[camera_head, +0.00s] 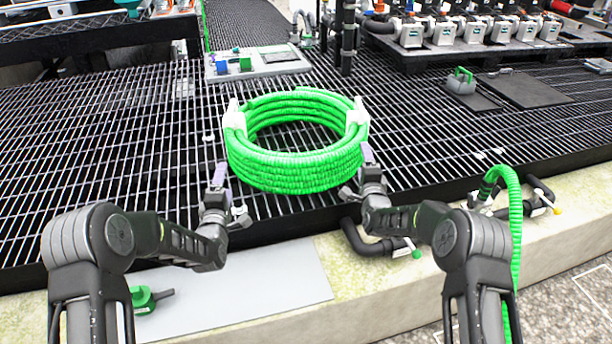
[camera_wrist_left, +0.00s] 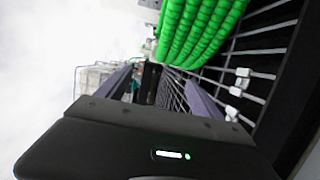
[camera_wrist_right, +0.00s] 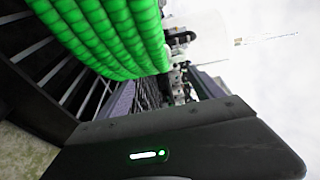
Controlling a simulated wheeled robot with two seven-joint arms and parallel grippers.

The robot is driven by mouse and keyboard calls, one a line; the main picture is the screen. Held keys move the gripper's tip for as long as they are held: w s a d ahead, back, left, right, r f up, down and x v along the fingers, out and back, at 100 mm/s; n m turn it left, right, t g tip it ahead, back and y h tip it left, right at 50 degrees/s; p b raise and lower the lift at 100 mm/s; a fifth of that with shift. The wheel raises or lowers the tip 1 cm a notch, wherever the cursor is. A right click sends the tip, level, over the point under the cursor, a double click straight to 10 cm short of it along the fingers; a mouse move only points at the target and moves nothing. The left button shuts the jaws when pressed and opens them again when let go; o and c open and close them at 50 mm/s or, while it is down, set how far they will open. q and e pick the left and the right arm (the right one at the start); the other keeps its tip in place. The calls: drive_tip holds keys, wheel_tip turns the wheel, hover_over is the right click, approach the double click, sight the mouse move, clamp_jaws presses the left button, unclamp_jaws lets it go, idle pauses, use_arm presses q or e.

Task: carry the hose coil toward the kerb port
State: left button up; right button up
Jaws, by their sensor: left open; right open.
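The hose coil (camera_head: 300,165) is a thick green ring of several turns with a white piece at its left and right sides. It lies on the black grating. My left gripper (camera_head: 217,180) is open and empty, just left of the coil; the coil's turns (camera_wrist_left: 195,30) show beyond its fingers in the left wrist view. My right gripper (camera_head: 369,163) is open at the coil's right side, below the right white piece; the coil (camera_wrist_right: 105,30) also fills the upper left of the right wrist view. Contact with the coil cannot be told. Black pipe fittings (camera_head: 535,198) sit at the pale kerb; which is the port is unclear.
A green hose (camera_head: 516,215) arches down at the right over the pale kerb (camera_head: 370,290). A grey panel with blue and green blocks (camera_head: 258,62) lies behind the coil. A green-handled block (camera_head: 461,80) stands at the right. The grating left of the coil (camera_head: 110,150) is clear.

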use_arm(q)
drive_tip(key=shift+s, duration=1.65)
use_arm(e)
drive_tip(key=s, duration=1.2)
